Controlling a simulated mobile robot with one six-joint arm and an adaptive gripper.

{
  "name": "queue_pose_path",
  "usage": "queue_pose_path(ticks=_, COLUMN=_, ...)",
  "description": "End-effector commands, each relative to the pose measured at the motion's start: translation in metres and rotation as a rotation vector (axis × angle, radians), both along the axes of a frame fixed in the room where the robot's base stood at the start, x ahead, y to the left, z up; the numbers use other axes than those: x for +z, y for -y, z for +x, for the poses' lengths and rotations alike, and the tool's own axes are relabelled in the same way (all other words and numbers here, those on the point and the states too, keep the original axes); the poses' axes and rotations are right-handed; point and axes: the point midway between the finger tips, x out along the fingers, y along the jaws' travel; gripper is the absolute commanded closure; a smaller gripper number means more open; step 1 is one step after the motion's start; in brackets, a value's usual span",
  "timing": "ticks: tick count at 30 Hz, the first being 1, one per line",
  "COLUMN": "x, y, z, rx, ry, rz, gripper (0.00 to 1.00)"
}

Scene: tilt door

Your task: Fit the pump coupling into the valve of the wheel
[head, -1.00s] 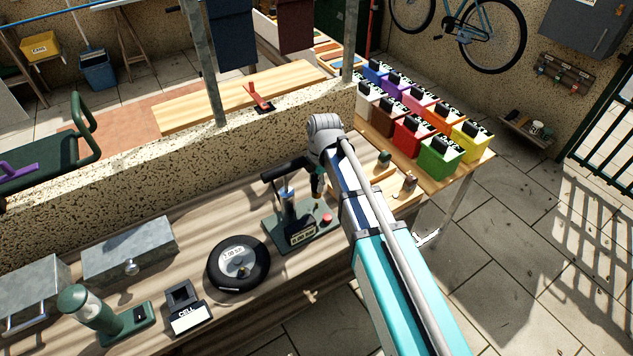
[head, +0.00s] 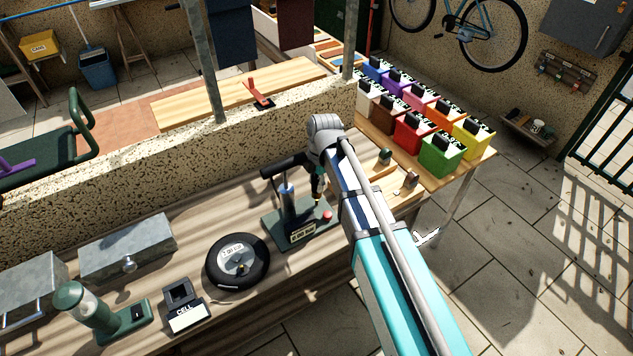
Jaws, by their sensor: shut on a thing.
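The wheel (head: 222,280) lies flat on the bench, a black tyre around a pale hub with a label. Its valve is too small to make out. The pump (head: 288,209) stands to its right, with a dark green base, a column and a black T-handle. My gripper (head: 318,190) hangs under my wrist, just right of the pump column and above the bench. It is small and partly hidden by my arm. It is shut on a small dark piece with a brass-coloured tip, apparently the pump coupling; its details and hose are not clear.
Left of the wheel are a cell holder (head: 184,306), a green lamp-like device (head: 86,306) and grey metal boxes (head: 128,248). A speckled wall (head: 150,185) runs behind the bench. Coloured bins (head: 440,153) stand at the right. Bare wood separates wheel and pump narrowly.

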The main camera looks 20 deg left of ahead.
Motion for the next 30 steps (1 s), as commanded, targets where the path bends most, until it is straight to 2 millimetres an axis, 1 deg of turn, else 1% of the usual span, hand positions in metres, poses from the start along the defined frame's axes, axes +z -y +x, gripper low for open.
queue_pose_path(ticks=1, x=-0.005, y=0.000, z=0.000, rx=0.000, ry=0.000, rz=0.000, gripper=1.00)
queue_pose_path(ticks=18, x=-0.033, y=0.000, z=0.000, rx=0.000, ry=0.000, rz=0.000, gripper=1.00)
queue_pose_path(ticks=24, x=-0.039, y=0.000, z=0.000, rx=0.000, ry=0.000, rz=0.000, gripper=1.00)
queue_pose_path(ticks=30, x=-0.040, y=0.000, z=0.000, rx=0.000, ry=0.000, rz=0.000, gripper=1.00)
